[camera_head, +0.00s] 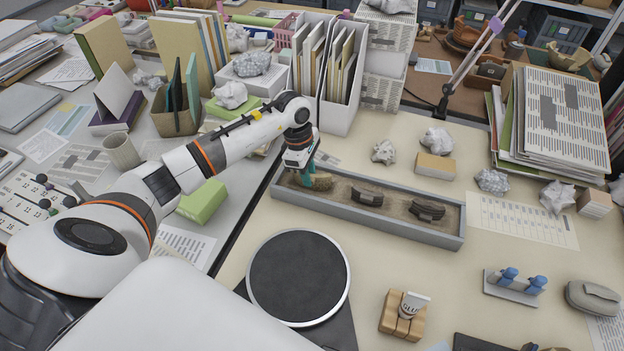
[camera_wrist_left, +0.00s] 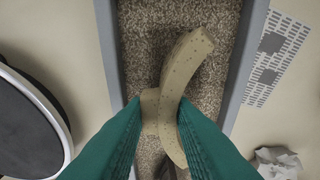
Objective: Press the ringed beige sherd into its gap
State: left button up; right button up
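The beige sherd (camera_wrist_left: 180,80) is a curved, speckled piece in the left wrist view, with a wider part beside the left finger. It also shows at the left end of the sand tray (camera_head: 318,181) in the head view. My left gripper (camera_wrist_left: 160,105) points down over the tray, its green fingers on either side of the sherd and appearing to touch it. The fingers also show in the head view (camera_head: 304,172). Two dark sherds, one in the middle (camera_head: 367,196) and one to the right (camera_head: 427,209), lie on the sand. I see no gap for the sherd. My right gripper is out of view.
The long grey tray (camera_head: 380,222) has raised walls. A round black turntable (camera_head: 298,277) stands empty in front of it. A wooden block with a glue tube (camera_head: 413,304) is at the front. White file boxes (camera_head: 345,105) stand behind the tray.

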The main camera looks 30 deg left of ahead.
pick_arm(q)
jog(key=shift+c, duration=0.8)
jog(key=shift+r+p, duration=2)
jog(key=shift+r, duration=1.55)
